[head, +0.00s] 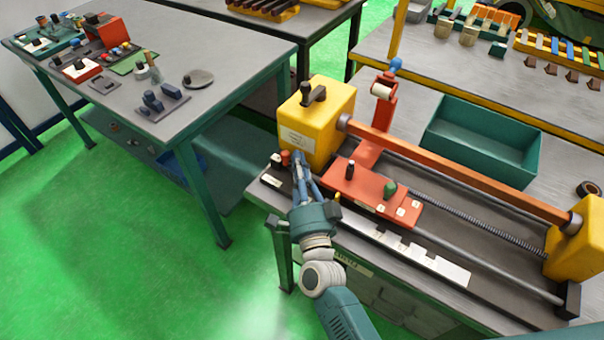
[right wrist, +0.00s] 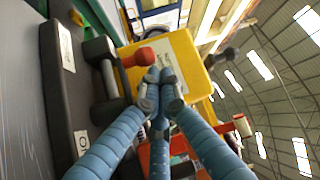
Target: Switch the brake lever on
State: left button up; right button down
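A lever with a red knob (head: 285,157) stands at the left front end of the winding machine, beside the yellow headstock (head: 322,125). In the right wrist view the red knob (right wrist: 138,58) sits on a dark arm, with white labels on the dark base; the nearer label (right wrist: 82,146) seems to read "ON". My right gripper (head: 299,160) is just right of the knob, in front of the headstock. In the right wrist view its blue fingers (right wrist: 159,82) are drawn together at the tips with nothing visible between them. Whether they touch the knob, I cannot tell. My left gripper is out of view.
A red carriage (head: 365,190) with small knobs lies right of my gripper. A black crank handle (head: 313,92) tops the headstock. A teal bin (head: 480,140) stands behind the machine. Another table (head: 215,95) is at the left, with green floor between.

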jog(key=shift+x, duration=0.9)
jog(key=shift+w, duration=0.15)
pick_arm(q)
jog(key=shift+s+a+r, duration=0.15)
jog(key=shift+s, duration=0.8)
